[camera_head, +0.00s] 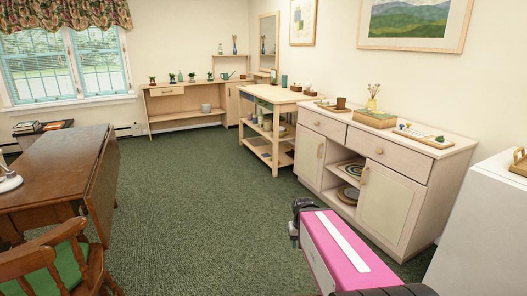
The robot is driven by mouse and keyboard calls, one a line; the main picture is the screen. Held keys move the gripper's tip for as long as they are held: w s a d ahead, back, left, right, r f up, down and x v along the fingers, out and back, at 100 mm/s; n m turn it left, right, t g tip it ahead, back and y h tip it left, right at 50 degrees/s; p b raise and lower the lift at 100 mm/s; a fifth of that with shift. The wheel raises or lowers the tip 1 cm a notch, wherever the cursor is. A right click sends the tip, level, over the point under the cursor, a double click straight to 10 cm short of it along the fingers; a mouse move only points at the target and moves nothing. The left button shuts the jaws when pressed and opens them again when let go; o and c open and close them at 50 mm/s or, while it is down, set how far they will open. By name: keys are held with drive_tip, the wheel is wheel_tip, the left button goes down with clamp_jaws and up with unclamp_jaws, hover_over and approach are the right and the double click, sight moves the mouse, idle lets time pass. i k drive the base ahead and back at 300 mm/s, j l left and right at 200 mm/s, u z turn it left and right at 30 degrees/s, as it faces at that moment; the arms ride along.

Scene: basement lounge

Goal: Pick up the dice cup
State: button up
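A small dark brown cup (341,102), which looks like the dice cup, stands upright on a low wooden tray (325,106) at the far left end of the pale sideboard. It is small in the picture, and I cannot see whether anything is inside it. My arm shows at the bottom centre as a pink link with a white stripe. The dark end part, seemingly my gripper (295,229), is in front of the sideboard, lower than its top and well apart from the cup. Its fingers cannot be made out.
The sideboard top (402,119) also holds a wooden box (376,118), a flower vase (372,102) and a game tray (424,136). A shelved table (275,97) stands behind. A white cabinet (485,225) is at right, a brown table (50,170) and chair (60,262) at left. Green carpet between is clear.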

sight(341, 101)
drive_tip(key=i+j+z, duration=0.1)
drive_tip(key=i, duration=0.35)
drive_tip(key=i+j+z, duration=0.1)
drive_tip(key=i, duration=0.35)
drive_tip(key=i+j+z, duration=0.1)
drive_tip(key=i, duration=0.35)
drive_tip(key=j, duration=0.1)
